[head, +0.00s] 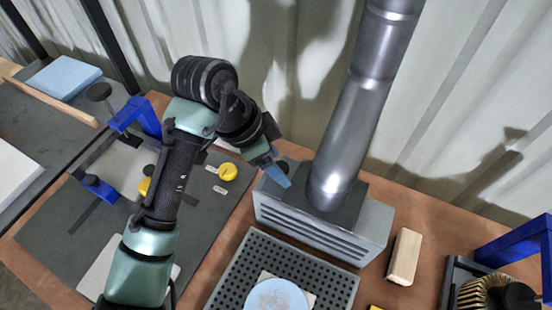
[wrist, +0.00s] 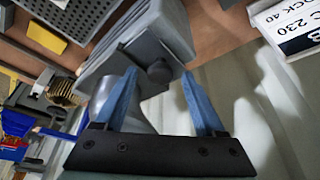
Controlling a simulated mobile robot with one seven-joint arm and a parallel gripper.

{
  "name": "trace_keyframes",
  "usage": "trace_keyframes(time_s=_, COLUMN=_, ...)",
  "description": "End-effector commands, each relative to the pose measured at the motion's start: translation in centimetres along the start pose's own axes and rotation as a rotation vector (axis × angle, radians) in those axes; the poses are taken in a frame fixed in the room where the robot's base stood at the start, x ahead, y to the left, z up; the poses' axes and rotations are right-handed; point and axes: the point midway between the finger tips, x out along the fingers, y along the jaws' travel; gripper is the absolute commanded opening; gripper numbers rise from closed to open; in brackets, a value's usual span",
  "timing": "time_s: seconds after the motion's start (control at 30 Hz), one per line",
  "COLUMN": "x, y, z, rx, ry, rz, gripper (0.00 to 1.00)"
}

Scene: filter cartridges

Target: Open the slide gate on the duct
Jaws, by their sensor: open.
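The shiny metal duct (head: 345,140) comes down onto a grey louvred box (head: 320,235) on the bench. A dark slide gate plate (head: 345,213) lies at the duct's foot. In the wrist view, the plate (wrist: 143,52) ends in a dark round knob (wrist: 160,71) at the side of the box. My gripper (head: 280,178) is at the box's left end. In the wrist view, the blue fingers of my gripper (wrist: 160,78) are apart, with the knob between their tips. I cannot tell whether either finger touches it.
A perforated dark tray (head: 235,275) with a pale blue disc (head: 277,297) stands in front of the box. A wooden block (head: 404,257) lies to its right. A corrugated wall (head: 450,110) rises close behind.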

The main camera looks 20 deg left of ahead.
Motion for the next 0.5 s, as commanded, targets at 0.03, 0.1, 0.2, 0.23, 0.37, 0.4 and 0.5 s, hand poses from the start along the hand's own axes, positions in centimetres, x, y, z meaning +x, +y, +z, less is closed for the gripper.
trace_keyframes(time_s=0.03, x=0.15, y=0.01, z=0.02, rx=0.000, ry=0.000, rz=0.000, gripper=0.72)
trace_keyframes(time_s=0.1, x=0.23, y=0.01, z=0.01, rx=0.000, ry=0.000, rz=0.000, gripper=0.72)
trace_keyframes(time_s=0.2, x=0.22, y=0.00, z=0.00, rx=0.000, ry=0.000, rz=0.000, gripper=0.72)
trace_keyframes(time_s=0.23, x=0.22, y=0.01, z=0.00, rx=0.000, ry=0.001, rz=0.000, gripper=0.72)
trace_keyframes(time_s=0.37, x=0.20, y=0.00, z=-0.01, rx=0.000, ry=0.001, rz=0.000, gripper=0.56)
trace_keyframes(time_s=0.4, x=0.19, y=0.00, z=-0.01, rx=0.000, ry=0.001, rz=0.000, gripper=0.48)
trace_keyframes(time_s=0.5, x=0.18, y=0.00, z=-0.02, rx=0.000, ry=0.001, rz=0.000, gripper=0.30)
